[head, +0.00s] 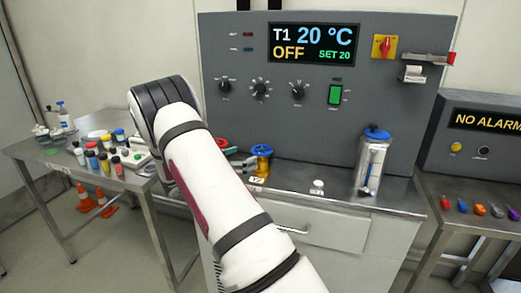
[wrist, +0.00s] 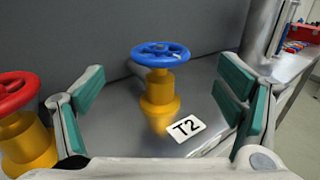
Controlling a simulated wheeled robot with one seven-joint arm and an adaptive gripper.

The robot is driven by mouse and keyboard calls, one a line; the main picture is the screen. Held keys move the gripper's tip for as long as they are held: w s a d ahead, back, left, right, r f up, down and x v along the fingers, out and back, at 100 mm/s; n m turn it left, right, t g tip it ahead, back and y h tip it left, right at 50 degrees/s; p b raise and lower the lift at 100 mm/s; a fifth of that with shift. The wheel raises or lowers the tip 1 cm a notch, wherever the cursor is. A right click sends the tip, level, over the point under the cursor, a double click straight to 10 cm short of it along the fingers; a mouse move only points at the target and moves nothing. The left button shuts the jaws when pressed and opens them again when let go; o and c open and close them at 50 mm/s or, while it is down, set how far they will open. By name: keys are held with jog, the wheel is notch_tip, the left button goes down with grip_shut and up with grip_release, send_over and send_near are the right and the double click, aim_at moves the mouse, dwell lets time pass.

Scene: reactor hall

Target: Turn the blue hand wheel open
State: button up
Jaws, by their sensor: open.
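The blue hand wheel (wrist: 160,54) sits on a yellow valve body (wrist: 160,94) on the steel counter, upright against the grey panel. In the head view the blue wheel (head: 262,150) shows just right of my arm. In the wrist view my gripper (wrist: 160,108) is open and empty, with green pads on both fingers. The blue wheel lies ahead of it, between the two fingers in the picture and apart from them.
A red hand wheel (wrist: 14,92) on another yellow valve stands close by my left finger. The panel display (head: 314,44) reads T1 20 °C, OFF, SET 20. A clear container with a blue lid (head: 371,166) stands further right on the counter.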

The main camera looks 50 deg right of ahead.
aim_at(261, 149)
jog(key=d, duration=0.2)
jog(key=s+d, duration=0.1)
jog(key=d, duration=0.5)
jog(key=shift+s+p, duration=0.35)
jog(key=c, duration=1.1)
